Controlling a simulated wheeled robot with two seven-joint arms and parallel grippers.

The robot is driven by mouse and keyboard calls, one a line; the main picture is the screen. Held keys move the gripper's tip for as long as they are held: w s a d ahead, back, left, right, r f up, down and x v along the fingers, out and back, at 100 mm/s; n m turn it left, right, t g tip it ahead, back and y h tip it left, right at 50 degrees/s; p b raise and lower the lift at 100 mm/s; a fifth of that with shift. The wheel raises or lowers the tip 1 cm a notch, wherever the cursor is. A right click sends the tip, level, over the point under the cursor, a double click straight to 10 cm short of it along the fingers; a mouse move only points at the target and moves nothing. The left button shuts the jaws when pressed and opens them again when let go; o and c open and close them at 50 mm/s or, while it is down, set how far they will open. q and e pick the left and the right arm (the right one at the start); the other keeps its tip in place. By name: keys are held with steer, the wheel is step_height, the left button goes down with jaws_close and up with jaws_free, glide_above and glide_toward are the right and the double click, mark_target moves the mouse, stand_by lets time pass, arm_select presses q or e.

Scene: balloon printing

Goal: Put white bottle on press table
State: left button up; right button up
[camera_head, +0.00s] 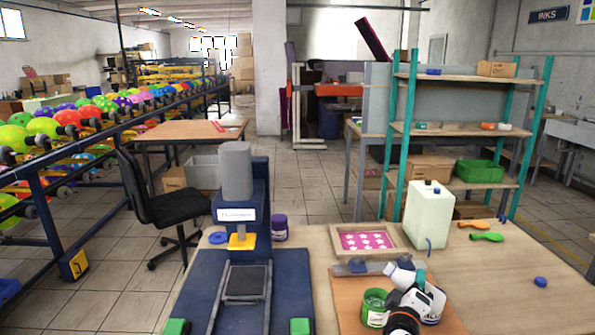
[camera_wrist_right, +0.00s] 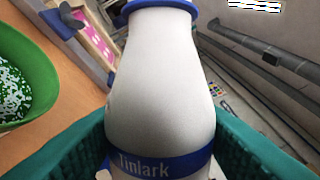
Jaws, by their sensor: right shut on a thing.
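A white bottle (camera_wrist_right: 160,85) with a blue rim at its top and a blue band reading "Tinlark" fills the middle of the right wrist view. The teal fingers of my right gripper (camera_wrist_right: 160,140) press on it from both sides. In the head view my right gripper (camera_head: 412,295) is over the front of the wooden table (camera_head: 490,285), holding the bottle (camera_head: 401,274) tilted to the left; the gripper partly hides it. The blue press (camera_head: 237,225) stands at the left of the table. My left gripper is not in view.
A green tub (camera_head: 374,308) stands just left of the gripper. Behind are a framed pink screen (camera_head: 366,241) and a pale jerrycan (camera_head: 427,216). Orange and green balloons (camera_head: 487,237) and a blue cap (camera_head: 540,282) lie at right. The table's right front is mostly clear.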

steer(key=shift+s+f+n, duration=0.2)
steer(key=shift+s+n, duration=0.15)
steer(key=shift+n, duration=0.05)
steer(key=s+a+n+t+y+p, duration=0.1)
steer(key=s+a+n+y, duration=0.1)
steer(key=s, duration=1.1)
steer(key=s+a+n+t+y+p, duration=0.1)
steer(key=s+a+n+y, duration=0.2)
steer(key=s, duration=1.1)
steer(key=a+y, duration=0.2)
steer(key=y, duration=0.1)
steer(key=shift+s+a+r, duration=0.15)
steer(key=shift+a+r, duration=0.05)
